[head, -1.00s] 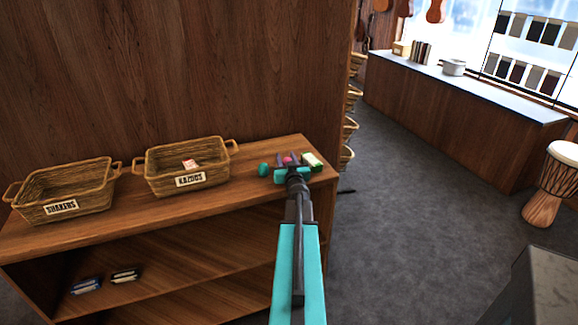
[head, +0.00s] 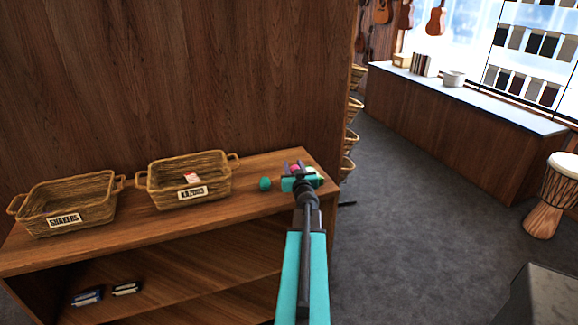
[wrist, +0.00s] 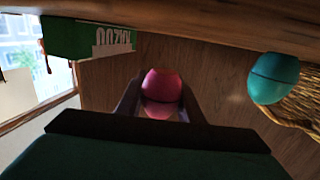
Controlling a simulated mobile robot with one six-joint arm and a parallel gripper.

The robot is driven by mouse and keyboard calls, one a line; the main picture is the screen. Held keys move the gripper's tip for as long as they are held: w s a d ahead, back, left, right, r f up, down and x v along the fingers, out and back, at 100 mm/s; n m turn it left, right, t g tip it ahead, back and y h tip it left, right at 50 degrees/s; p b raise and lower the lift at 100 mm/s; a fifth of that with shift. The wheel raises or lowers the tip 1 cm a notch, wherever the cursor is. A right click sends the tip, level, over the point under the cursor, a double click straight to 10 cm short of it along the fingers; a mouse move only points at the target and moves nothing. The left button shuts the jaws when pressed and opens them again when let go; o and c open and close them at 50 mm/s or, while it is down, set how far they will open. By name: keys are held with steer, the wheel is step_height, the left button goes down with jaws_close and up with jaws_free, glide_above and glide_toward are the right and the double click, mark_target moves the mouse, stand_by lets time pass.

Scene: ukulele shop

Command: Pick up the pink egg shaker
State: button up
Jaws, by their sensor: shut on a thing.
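The pink egg shaker (wrist: 162,86) is between my gripper's two fingers in the wrist view, with a finger on each side of it. In the head view my gripper (head: 295,168) is shut on it at the right end of the shelf top, and only a little pink shows. I cannot tell whether the egg touches the shelf. A teal egg shaker (head: 265,183) stands apart, to the left of my gripper; it also shows in the wrist view (wrist: 274,78).
A green and white box (wrist: 90,40) is close beside my gripper. The kazoos basket (head: 217,186) and shakers basket (head: 92,211) stand to the left on the shelf top (head: 140,225). A tall wood panel (head: 180,70) rises behind. Open floor lies to the right.

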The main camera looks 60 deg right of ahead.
steer(key=s, duration=0.9)
steer(key=s+r, duration=0.1)
steer(key=s, duration=0.3)
steer(key=shift+s+d+r+p, duration=0.1)
steer(key=shift+s+d+p, duration=0.05)
steer(key=shift+p, duration=0.2)
